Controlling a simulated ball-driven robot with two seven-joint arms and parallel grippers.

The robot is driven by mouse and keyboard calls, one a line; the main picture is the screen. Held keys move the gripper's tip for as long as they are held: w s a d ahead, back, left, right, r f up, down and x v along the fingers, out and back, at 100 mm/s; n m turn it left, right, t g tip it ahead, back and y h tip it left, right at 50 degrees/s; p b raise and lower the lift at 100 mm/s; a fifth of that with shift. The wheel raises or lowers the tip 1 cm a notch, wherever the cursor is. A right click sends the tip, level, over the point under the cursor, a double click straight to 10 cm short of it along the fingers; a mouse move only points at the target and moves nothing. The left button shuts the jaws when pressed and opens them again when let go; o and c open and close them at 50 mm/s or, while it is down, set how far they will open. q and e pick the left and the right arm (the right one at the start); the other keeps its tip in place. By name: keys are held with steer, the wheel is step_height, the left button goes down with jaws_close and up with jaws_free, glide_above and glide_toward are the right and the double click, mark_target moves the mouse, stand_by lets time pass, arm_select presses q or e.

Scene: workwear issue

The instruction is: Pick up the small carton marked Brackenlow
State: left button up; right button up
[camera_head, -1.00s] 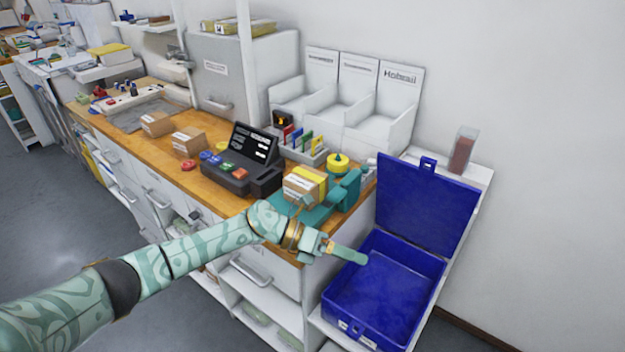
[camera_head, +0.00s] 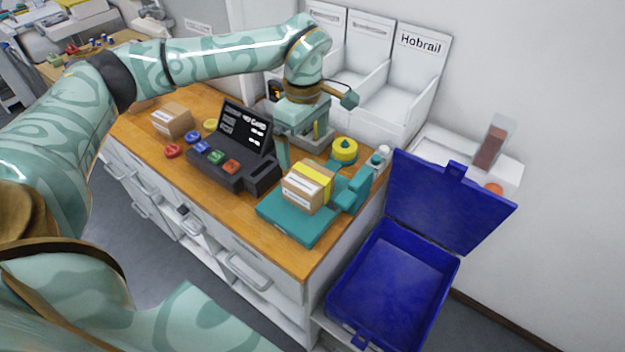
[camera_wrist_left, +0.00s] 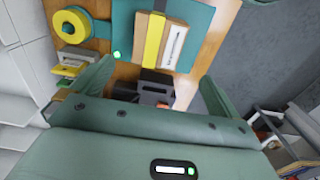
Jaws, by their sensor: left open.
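Another brown carton (camera_head: 172,121) with an unreadable label stands at the back left of the counter. My left gripper (camera_head: 302,145) is open, fingers pointing down, above the counter behind the platform carton. In the wrist view its empty fingers (camera_wrist_left: 155,82) are apart, the carton lying beyond them. My right gripper is not in view.
A black terminal (camera_head: 240,145) with coloured buttons stands left of the platform. A yellow roll (camera_head: 344,150) sits behind it. An open blue case (camera_head: 395,275) stands at the right, its inside empty. White bins (camera_head: 380,75) line the wall.

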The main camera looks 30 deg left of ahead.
mark_target(309, 176)
arm_select(q)
steer(key=f, duration=0.6)
steer(key=shift+w+f+b, duration=0.2)
steer(key=shift+b, duration=0.2)
steer(key=shift+f, duration=0.55)
steer(key=f, duration=0.3)
steer(key=f+b, duration=0.1)
steer(key=f, duration=0.1)
steer(key=shift+d, duration=0.25)
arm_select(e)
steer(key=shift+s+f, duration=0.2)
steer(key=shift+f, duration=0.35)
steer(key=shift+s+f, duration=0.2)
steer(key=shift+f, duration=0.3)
arm_select(q)
steer(key=c, duration=1.1)
steer(key=shift+c, duration=0.2)
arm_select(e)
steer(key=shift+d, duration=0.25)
arm_select(q)
steer(key=shift+r, duration=0.1)
